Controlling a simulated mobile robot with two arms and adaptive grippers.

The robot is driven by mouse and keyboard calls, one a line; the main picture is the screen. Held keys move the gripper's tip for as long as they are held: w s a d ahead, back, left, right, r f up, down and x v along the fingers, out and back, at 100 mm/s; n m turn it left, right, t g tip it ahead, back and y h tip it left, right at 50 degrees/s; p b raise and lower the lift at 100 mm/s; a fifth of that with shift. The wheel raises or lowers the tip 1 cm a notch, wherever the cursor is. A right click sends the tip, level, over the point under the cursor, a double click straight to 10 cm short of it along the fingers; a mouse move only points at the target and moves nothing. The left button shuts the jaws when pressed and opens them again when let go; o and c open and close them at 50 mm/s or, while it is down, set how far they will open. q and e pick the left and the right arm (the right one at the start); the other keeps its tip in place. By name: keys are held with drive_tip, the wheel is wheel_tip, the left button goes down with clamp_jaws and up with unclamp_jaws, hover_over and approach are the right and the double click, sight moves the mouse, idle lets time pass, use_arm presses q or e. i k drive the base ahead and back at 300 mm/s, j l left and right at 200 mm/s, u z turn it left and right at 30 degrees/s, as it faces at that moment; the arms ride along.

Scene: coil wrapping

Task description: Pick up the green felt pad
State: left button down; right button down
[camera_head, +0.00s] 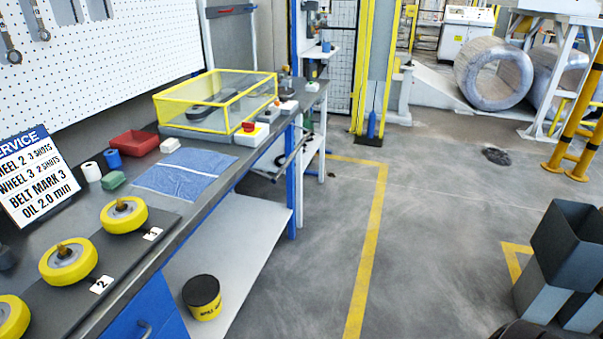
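A small green block-like pad (114,180), which looks like the green felt pad, lies on the dark workbench (190,222) at the left. It sits just left of a folded blue cloth (184,174) and close to a white roll (91,171) and a blue roll (112,159). Neither of my grippers shows in the head view.
Yellow wheels (124,214) stand on a dark board in front of the pad. A red tray (134,143) and a yellow-framed clear cover (216,103) are farther back. A service sign (36,176) stands at left. The floor (440,220) right of the bench is mostly clear.

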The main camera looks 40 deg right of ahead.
sight(115, 178)
drive_tip(key=i+l+u, duration=0.15)
drive_tip(key=u, duration=0.3)
drive_tip(key=l+u, duration=0.3)
drive_tip(key=u, duration=0.15)
drive_tip(key=i+l+u, duration=0.1)
drive_tip(key=l+u, duration=0.15)
drive_tip(key=u, duration=0.15)
drive_tip(key=l+u, duration=0.3)
drive_tip(key=u, duration=0.15)
